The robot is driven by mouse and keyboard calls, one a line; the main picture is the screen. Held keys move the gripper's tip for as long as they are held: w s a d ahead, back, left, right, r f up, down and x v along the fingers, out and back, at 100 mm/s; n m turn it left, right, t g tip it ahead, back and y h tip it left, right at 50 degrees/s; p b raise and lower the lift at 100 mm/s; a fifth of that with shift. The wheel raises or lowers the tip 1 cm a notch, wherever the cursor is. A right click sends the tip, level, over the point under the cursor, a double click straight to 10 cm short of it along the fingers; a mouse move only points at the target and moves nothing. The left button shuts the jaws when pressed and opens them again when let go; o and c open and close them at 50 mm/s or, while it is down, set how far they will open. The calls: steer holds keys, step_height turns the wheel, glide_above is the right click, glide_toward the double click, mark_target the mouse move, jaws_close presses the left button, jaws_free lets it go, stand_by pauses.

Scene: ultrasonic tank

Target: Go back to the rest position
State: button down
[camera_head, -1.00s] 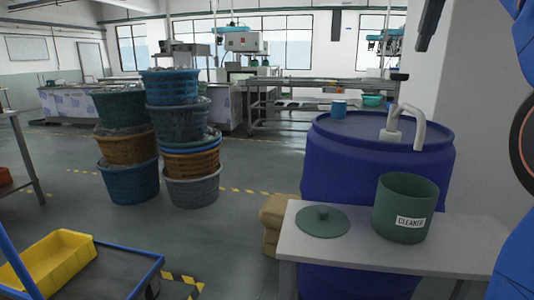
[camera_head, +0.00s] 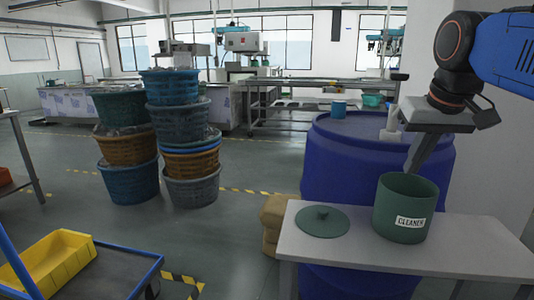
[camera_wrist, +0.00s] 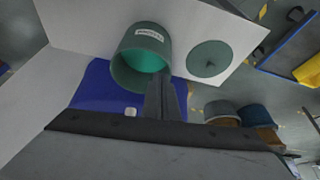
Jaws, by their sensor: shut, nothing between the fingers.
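My gripper (camera_head: 410,165) is shut and empty, pointing down just above the open green canister. The wrist view shows its closed fingers (camera_wrist: 161,88) overlapping the canister's rim; I cannot tell how far apart they are. The green canister (camera_head: 403,222), labelled CLEANER, stands upright without a lid on a small grey table (camera_head: 440,262). Its inside looks empty in the wrist view (camera_wrist: 142,62). The round green lid (camera_head: 323,222) lies flat on the table to the left of the canister. No separate rest mark shows.
Stacked baskets (camera_head: 185,130) stand on the floor to the left. A yellow tray (camera_head: 55,262) sits on a cart at the lower left. The floor between is clear.

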steer(key=s+a+f, duration=0.1)
steer(key=s+f, duration=0.6)
steer(key=f, duration=0.6)
steer(key=s+a+f, duration=0.1)
steer(key=s+f, duration=0.6)
steer(key=f, duration=0.6)
steer(key=shift+s+a+f+n, duration=0.2)
steer(key=shift+f+n, duration=0.2)
